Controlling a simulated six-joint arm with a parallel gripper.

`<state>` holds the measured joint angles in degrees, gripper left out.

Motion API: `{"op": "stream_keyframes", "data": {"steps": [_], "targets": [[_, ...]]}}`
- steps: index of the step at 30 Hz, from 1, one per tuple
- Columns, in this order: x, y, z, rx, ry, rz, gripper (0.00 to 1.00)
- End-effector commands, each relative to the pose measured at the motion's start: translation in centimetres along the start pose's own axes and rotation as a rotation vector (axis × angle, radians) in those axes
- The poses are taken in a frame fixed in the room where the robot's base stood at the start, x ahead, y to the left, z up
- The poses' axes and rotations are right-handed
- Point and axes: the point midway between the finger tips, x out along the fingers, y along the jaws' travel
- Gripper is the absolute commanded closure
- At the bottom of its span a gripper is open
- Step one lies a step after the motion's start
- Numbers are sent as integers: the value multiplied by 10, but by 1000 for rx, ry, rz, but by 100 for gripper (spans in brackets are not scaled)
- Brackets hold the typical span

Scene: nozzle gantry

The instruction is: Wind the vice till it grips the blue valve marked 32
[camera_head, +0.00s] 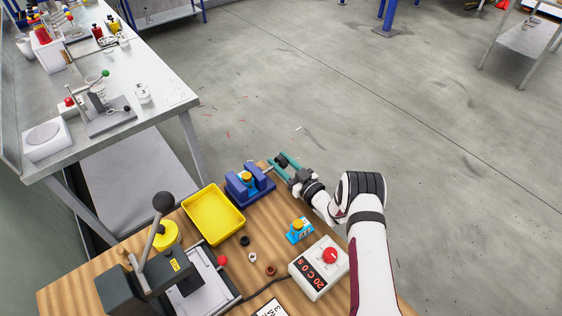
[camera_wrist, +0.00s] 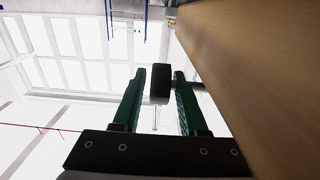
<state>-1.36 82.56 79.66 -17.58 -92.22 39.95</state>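The blue vice (camera_head: 262,194) stands at the far edge of the wooden bench, with a part with a yellow top (camera_head: 247,176) between its jaws. I cannot tell whether the jaws touch it, and no number is readable. The vice's black handle hub (camera_wrist: 160,84) sits at the end of a screw on the vice's right, with a thin metal bar (camera_wrist: 155,118) hanging from it. My gripper (camera_head: 280,161) has its green fingers on either side of the hub. In the wrist view the gripper (camera_wrist: 158,80) is open, with a gap on each side of the hub.
A yellow tray (camera_head: 214,214) is left of the vice. A lever press (camera_head: 140,285) stands front left. Small rings lie between.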

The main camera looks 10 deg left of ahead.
Motion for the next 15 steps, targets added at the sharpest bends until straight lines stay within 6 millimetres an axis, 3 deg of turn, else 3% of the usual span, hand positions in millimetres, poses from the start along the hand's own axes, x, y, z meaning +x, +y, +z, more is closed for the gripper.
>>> {"op": "stream_keyframes", "data": {"steps": [1, 6, 15], "targets": [[0, 0, 0, 0, 0, 0, 68], [0, 0, 0, 0, 0, 0, 99], [0, 0, 0, -1, -4, -1, 100]]}}
